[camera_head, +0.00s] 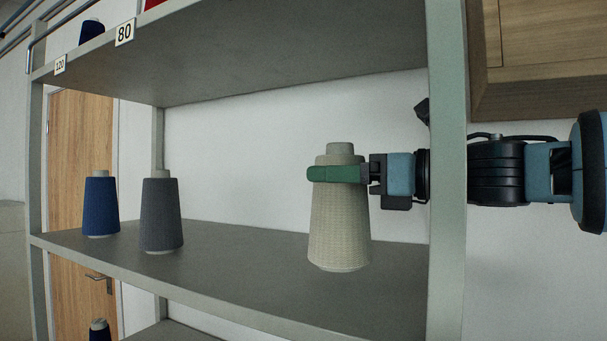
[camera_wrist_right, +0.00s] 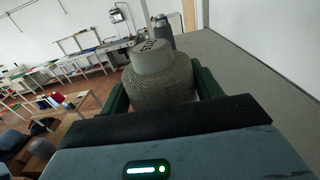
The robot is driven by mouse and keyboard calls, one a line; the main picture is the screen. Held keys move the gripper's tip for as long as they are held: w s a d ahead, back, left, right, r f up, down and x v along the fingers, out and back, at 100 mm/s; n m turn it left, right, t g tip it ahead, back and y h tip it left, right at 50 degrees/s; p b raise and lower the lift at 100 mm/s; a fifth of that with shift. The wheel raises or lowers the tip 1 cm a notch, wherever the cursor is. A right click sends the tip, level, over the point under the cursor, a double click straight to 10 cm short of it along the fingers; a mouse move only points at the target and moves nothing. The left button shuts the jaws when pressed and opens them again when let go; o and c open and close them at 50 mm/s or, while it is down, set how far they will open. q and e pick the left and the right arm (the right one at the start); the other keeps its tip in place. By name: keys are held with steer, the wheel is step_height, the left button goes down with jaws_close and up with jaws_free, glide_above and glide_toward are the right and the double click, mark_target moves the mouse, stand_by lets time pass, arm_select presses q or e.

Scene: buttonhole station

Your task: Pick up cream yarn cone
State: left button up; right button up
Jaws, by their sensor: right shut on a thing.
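The cream yarn cone (camera_head: 340,228) is upright at the right part of the middle shelf in the head view. My right gripper (camera_head: 335,174) comes in from the right, past the shelf post, and its green fingers are shut on the upper part of the cone. In the right wrist view the cone (camera_wrist_right: 160,80) sits between the two green fingers (camera_wrist_right: 162,90). Whether the cone's base touches the shelf or is slightly above it, I cannot tell for sure. My left gripper is not in view.
A grey cone (camera_head: 161,213) and a blue cone (camera_head: 100,205) stand on the left of the same shelf (camera_head: 240,270). The shelf post (camera_head: 446,200) stands close to my right arm. An upper shelf (camera_head: 290,50) is above. The shelf between the grey and cream cones is clear.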

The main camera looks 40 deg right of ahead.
steer(key=shift+v, duration=1.8)
steer(key=shift+s+d, duration=0.1)
